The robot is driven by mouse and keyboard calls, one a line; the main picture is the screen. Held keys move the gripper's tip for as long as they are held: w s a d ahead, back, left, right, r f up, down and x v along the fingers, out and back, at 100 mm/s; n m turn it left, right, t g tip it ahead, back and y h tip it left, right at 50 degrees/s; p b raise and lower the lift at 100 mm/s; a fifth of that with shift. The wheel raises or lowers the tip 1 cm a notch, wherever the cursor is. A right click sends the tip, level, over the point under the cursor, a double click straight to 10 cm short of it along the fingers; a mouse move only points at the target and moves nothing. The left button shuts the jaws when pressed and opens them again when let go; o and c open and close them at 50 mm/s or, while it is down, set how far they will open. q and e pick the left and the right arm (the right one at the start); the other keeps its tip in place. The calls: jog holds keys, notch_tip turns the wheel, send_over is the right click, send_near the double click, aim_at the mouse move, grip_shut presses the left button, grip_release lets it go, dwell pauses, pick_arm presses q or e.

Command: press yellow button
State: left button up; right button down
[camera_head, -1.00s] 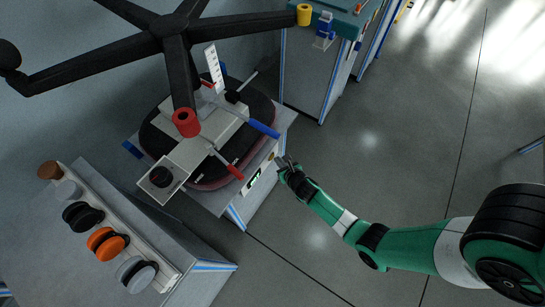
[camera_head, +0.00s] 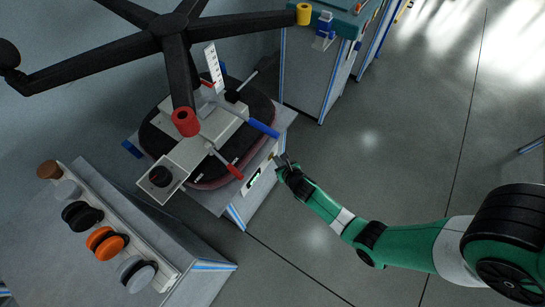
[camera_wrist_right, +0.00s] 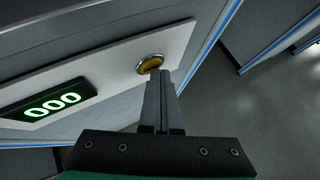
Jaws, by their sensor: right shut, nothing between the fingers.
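The yellow button (camera_wrist_right: 149,63) is round with a shiny metal ring, set in a light panel (camera_wrist_right: 115,68) in the right wrist view. My right gripper (camera_wrist_right: 155,74) is shut and empty. Its fingertips overlap the button's lower right edge in that view; I cannot tell whether they touch it. In the head view my right gripper (camera_head: 279,159) is at the front panel of the chair test bench. The button is too small to make out clearly there. My left gripper is not in view.
A green display (camera_wrist_right: 51,101) reading 000 sits left of the button. On the bench are a black chair seat (camera_head: 264,110), an upturned chair base (camera_head: 172,30) and a red-handled clamp (camera_head: 228,166). A stand with several casters (camera_head: 107,243) is at lower left. Open floor (camera_head: 400,150) lies right.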

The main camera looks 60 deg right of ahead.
dwell(0.3)
jog(key=shift+s+a+p, duration=0.1)
jog(key=shift+s+p, duration=0.5)
jog(key=shift+s, duration=0.15)
jog(key=s+p, duration=0.2)
jog(key=s, duration=0.3)
jog(key=shift+a+p, duration=0.2)
jog(key=shift+p, duration=0.15)
dwell(0.6)
